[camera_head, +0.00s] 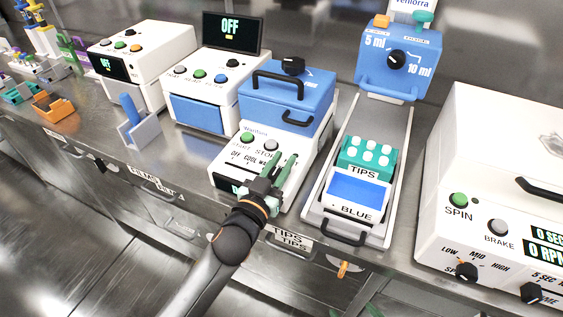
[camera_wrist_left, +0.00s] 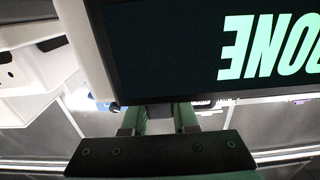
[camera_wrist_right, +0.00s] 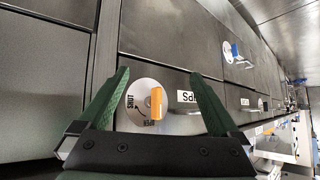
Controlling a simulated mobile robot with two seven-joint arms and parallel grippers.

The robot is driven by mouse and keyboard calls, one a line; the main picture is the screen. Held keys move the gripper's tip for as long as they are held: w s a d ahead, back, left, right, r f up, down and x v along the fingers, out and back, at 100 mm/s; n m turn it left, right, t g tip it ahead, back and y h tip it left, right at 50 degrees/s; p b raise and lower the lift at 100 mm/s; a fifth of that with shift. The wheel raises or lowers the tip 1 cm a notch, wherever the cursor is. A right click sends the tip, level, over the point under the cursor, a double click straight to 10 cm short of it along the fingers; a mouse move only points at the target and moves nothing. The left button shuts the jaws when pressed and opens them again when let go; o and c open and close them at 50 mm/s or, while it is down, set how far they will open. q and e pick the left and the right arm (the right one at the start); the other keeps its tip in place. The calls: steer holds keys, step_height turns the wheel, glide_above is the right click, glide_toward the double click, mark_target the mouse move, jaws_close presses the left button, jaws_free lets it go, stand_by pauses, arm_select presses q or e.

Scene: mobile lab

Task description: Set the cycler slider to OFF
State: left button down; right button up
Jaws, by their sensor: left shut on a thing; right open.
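The cycler (camera_head: 226,158) is a white box with a blue lid, a green START button, a grey STOP button and a slider row labelled OFF, COOL and a third word starting "WA". My left gripper (camera_head: 280,163) is over its front panel at the right end of that row. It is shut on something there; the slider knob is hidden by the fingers. In the left wrist view the cycler display (camera_wrist_left: 200,50) shows upside-down letters reading "ONE", cut off at the edge. My right gripper (camera_wrist_right: 155,95) is open and empty, facing a drawer dial below the counter.
The dial has an orange handle (camera_wrist_right: 156,103) and SHUT and OPEN marks. A white spinner (camera_head: 500,150) is at far right. A blue-fronted device (camera_head: 197,110) stands behind left.

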mark_target(233, 155)
stand_by(0.4)
arm_select(q)
steer(key=a, duration=0.1)
steer(key=w+a+p, duration=0.1)
steer(key=a, duration=0.1)
steer(key=a+p, duration=0.1)
steer(key=shift+w+a+r, duration=0.1)
steer(key=shift+w+a, duration=0.25)
steer(key=shift+a, duration=0.05)
steer(key=w+a, duration=0.1)
steer(key=a, duration=0.1)
steer(key=a+p, duration=0.1)
steer(key=a, duration=0.1)
steer(key=w+a, duration=0.1)
steer(key=a, duration=0.2)
steer(key=shift+w+p, duration=0.3)
arm_select(e)
steer(key=shift+s+d+r+h, duration=0.15)
steer(key=shift+s+d+r, duration=0.2)
steer(key=shift+d+r, duration=0.15)
steer(key=shift+s+d+r+h, duration=0.15)
steer(key=shift+s+d+r, duration=0.2)
steer(key=shift+d, duration=0.2)
